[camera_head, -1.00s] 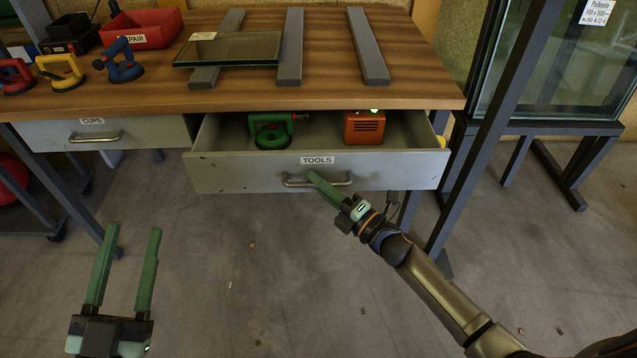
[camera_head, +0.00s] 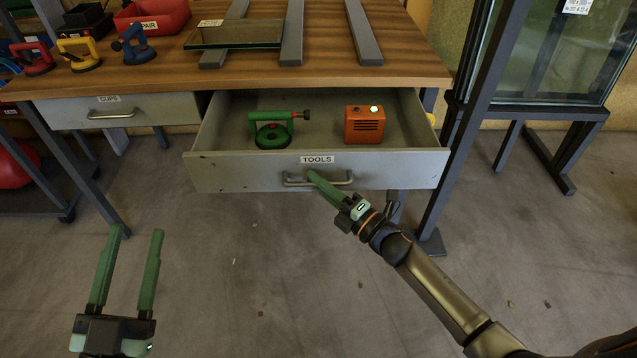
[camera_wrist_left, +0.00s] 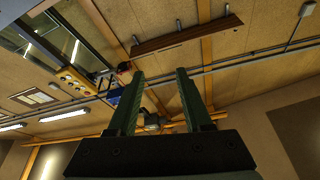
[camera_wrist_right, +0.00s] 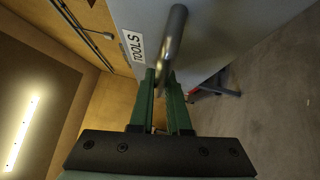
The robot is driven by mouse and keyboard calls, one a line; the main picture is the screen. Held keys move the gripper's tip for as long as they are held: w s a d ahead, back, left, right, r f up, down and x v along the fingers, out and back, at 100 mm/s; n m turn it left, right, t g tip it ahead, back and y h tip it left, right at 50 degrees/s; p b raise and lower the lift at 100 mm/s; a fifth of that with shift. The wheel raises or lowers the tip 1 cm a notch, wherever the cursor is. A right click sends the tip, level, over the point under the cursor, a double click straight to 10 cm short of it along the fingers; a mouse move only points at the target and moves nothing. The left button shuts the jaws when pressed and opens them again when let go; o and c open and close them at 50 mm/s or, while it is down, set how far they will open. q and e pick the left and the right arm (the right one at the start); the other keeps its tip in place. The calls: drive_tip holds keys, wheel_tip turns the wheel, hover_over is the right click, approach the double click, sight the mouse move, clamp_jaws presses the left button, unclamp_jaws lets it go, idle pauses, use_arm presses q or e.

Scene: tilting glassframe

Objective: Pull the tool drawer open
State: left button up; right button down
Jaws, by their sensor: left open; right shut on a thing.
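The tool drawer (camera_head: 225,172), grey with a TOOLS label (camera_head: 317,159), stands well out from under the wooden workbench. My right gripper (camera_head: 314,177) is shut on its metal bar handle (camera_head: 336,182). The handle (camera_wrist_right: 172,45) also shows between the fingers of my right gripper (camera_wrist_right: 163,80) in the right wrist view. Inside the drawer lie a green suction cup tool (camera_head: 272,130) and an orange box (camera_head: 364,125) with a lit top. My left gripper (camera_head: 136,238) is open and empty, low at the left and apart from the drawer.
The workbench (camera_head: 330,77) carries a glass pane (camera_head: 235,34), grey bars, several suction cups and a red bin (camera_head: 152,15). A shut CUPS drawer (camera_head: 150,110) is at the left. A dark frame post (camera_head: 455,150) stands close right of the tool drawer. Floor in front is clear.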

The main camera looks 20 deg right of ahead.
drive_tip(key=c, duration=0.9)
unclamp_jaws()
drive_tip(key=shift+s+d, duration=0.1)
drive_tip(key=shift+s, duration=0.05)
use_arm(q)
wheel_tip(320, 180, down, 7)
drive_tip(key=w+n+g+y+p, duration=0.1)
drive_tip(key=g+y, duration=0.1)
drive_tip(key=shift+a+n+g, duration=0.3)
use_arm(e)
drive_tip(key=v, duration=1.2)
drive_tip(key=shift+d, duration=0.1)
use_arm(q)
drive_tip(key=shift+w+r, duration=0.1)
drive_tip(key=shift+r, duration=0.05)
